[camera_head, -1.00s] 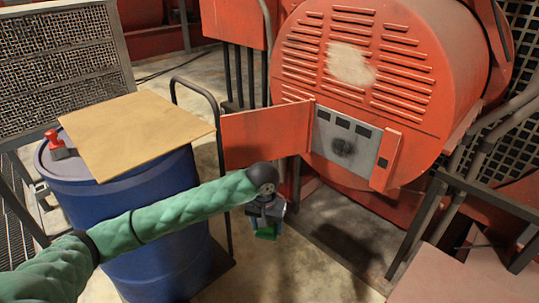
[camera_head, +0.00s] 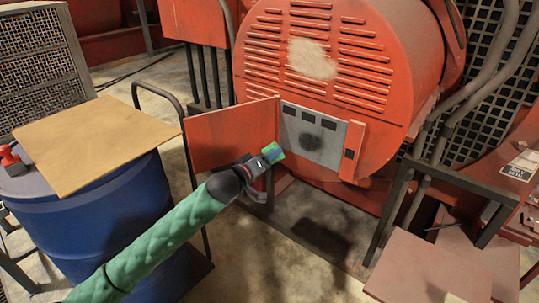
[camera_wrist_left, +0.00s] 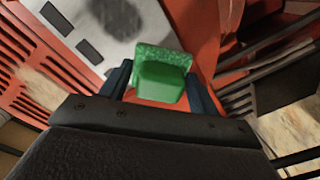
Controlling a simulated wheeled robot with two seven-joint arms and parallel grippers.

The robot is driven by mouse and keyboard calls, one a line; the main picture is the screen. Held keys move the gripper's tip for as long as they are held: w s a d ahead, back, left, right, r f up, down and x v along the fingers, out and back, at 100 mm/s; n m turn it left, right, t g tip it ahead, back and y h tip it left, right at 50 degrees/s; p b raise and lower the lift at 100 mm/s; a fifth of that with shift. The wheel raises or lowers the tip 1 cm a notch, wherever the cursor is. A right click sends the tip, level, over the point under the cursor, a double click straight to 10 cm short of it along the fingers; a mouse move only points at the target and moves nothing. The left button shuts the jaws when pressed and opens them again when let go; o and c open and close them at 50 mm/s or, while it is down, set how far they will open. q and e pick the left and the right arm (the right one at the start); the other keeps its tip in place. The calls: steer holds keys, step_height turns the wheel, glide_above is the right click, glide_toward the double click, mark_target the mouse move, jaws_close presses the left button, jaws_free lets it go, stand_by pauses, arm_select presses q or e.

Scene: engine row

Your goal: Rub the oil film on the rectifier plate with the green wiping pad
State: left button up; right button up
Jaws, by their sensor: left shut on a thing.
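The green wiping pad (camera_head: 272,153) is held in my left gripper (camera_head: 264,160), which is shut on it, a little left of and below the rectifier plate. In the left wrist view the pad (camera_wrist_left: 161,78) sits between the two fingers. The grey rectifier plate (camera_head: 333,135) is set in the red machine housing behind an open door. The dark oil film (camera_head: 311,143) is a round smudge at the middle of the plate. It also shows in the left wrist view (camera_wrist_left: 117,16) at the top. The pad looks apart from the plate. My right gripper is out of view.
The open red door (camera_head: 231,137) stands just left of the plate, close to my left gripper. A blue drum (camera_head: 90,215) with a tan board (camera_head: 95,143) and a red-handled item (camera_head: 12,162) stands at left. A dark metal frame (camera_head: 455,173) is at right.

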arm_select(q)
steer(key=shift+d+r+h, duration=0.3)
steer(key=shift+d+r, duration=0.1)
steer(key=shift+r, duration=0.25)
steer(key=shift+w+d, duration=0.25)
steer(key=shift+w, duration=0.1)
steer(key=shift+b+x, duration=0.55)
steer(key=shift+x, duration=0.65)
steer(key=x, duration=0.2)
steer(key=shift+w+d+r+b, duration=0.1)
steer(key=shift+w+d+b, duration=0.1)
steer(key=shift+w+b, duration=0.1)
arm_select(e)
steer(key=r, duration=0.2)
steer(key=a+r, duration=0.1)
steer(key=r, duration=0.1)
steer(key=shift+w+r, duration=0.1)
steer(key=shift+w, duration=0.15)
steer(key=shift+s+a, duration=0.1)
